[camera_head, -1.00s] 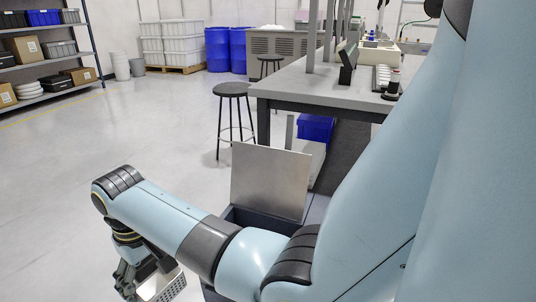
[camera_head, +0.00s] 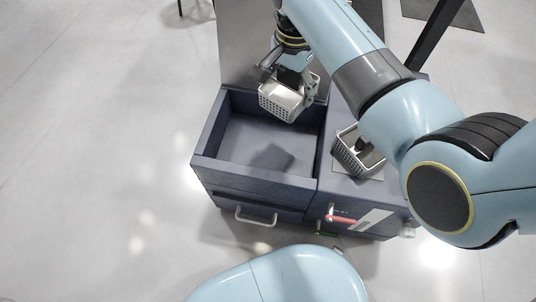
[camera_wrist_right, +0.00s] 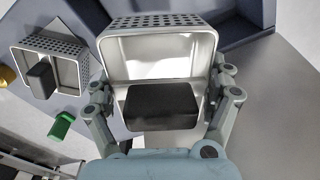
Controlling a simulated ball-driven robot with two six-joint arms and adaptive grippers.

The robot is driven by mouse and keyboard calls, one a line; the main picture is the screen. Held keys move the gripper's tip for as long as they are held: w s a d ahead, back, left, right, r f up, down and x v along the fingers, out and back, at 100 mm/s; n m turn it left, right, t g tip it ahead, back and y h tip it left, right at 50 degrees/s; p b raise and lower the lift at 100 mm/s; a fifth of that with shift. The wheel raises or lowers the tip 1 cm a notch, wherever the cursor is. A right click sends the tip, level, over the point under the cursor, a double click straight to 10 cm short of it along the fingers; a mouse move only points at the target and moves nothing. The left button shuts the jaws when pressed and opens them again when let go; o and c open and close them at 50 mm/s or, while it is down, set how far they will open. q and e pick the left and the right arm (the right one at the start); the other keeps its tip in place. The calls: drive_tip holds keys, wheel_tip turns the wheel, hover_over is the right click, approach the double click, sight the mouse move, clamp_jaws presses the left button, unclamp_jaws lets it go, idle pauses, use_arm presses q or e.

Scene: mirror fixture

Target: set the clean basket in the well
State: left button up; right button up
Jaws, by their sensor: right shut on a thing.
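A light metal basket with perforated walls (camera_head: 284,104) hangs in my right gripper (camera_head: 288,82), above the far right part of the well. The well (camera_head: 232,150) is an open dark-blue box, empty apart from a shadow on its floor. In the right wrist view the fingers stand on both sides of the basket (camera_wrist_right: 160,50), and a black block (camera_wrist_right: 162,106) shows at its near side. A second perforated basket (camera_head: 345,160) stands on the deck right of the well, with a dark piece in it; I cannot tell its cleanliness. My left gripper is not in view.
A raised metal lid (camera_head: 233,50) stands behind the well. A drawer handle (camera_head: 256,217), a red lever (camera_head: 343,220) and a green part (camera_head: 327,234) are on the cabinet front. Bare floor (camera_head: 90,150) lies to the left.

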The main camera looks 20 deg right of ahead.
drive_tip(key=f+m+b, duration=0.3)
drive_tip(key=f+m, duration=0.1)
drive_tip(key=f, duration=0.1)
drive_tip(key=s+a+f+m+b, duration=0.1)
drive_tip(key=f+m+b, duration=0.3)
drive_tip(key=f, duration=0.2)
drive_tip(key=f+m+b, duration=0.3)
drive_tip(key=f+m, duration=0.2)
drive_tip(key=shift+s+a+f+b, duration=0.15)
drive_tip(key=shift+a+f+b, duration=0.1)
drive_tip(key=shift+a+b, duration=0.15)
wheel_tip(320, 180, down, 4)
drive_tip(key=b, duration=0.2)
drive_tip(key=shift+f+b, duration=0.1)
drive_tip(key=shift+b, duration=0.2)
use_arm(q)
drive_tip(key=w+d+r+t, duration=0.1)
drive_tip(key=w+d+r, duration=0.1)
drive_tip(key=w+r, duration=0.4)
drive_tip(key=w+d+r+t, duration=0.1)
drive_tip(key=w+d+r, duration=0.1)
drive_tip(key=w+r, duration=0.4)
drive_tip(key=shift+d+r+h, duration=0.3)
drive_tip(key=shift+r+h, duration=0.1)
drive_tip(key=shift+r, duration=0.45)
